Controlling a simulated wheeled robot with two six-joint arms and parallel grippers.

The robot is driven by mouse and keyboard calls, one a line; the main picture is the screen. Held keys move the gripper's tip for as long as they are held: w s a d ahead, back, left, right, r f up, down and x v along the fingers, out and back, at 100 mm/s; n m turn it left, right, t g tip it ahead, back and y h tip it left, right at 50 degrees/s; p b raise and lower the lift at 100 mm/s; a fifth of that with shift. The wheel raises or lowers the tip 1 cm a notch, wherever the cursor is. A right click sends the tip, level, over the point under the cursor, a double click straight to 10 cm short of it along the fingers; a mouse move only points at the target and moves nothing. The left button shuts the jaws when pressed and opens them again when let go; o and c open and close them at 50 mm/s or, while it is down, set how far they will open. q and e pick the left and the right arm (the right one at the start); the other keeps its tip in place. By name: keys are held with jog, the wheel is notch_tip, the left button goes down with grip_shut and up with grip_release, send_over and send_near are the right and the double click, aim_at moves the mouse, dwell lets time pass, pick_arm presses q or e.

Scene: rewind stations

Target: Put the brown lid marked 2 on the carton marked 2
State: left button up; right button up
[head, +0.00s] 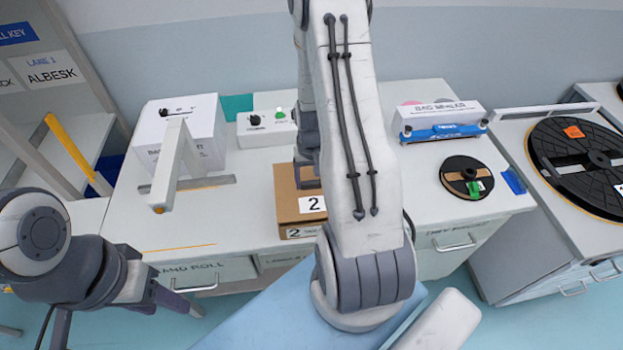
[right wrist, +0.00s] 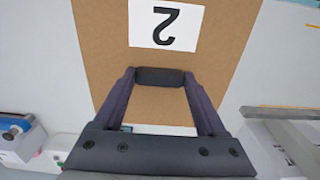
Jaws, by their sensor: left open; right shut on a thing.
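The brown lid marked 2 (head: 287,200) lies over the carton marked 2 (head: 268,230) on the white bench, in the middle of the head view. The two look lined up; whether the lid is fully seated is not clear. My right gripper (head: 307,177) is above the lid, partly hidden by my right arm. In the right wrist view it is shut on the dark handle (right wrist: 160,77) of the lid, and the label 2 shows beside it. My left gripper (head: 172,300) is open and empty at the lower left, in front of the bench.
A white box (head: 200,125) and a pale post (head: 180,160) stand on the left of the bench. A control box (head: 268,125) is behind the carton. A bag sealer box (head: 440,120) and a black reel (head: 466,177) are to the right. Bench front-left is clear.

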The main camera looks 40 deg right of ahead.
aim_at(311, 183)
jog(key=shift+f+b, duration=0.85)
jog(key=shift+f, duration=0.3)
dwell(0.4)
jog(key=o, duration=1.3)
notch_tip(311, 183, up, 10)
jog(key=shift+r+b, duration=0.25)
jog(key=shift+b, duration=0.45)
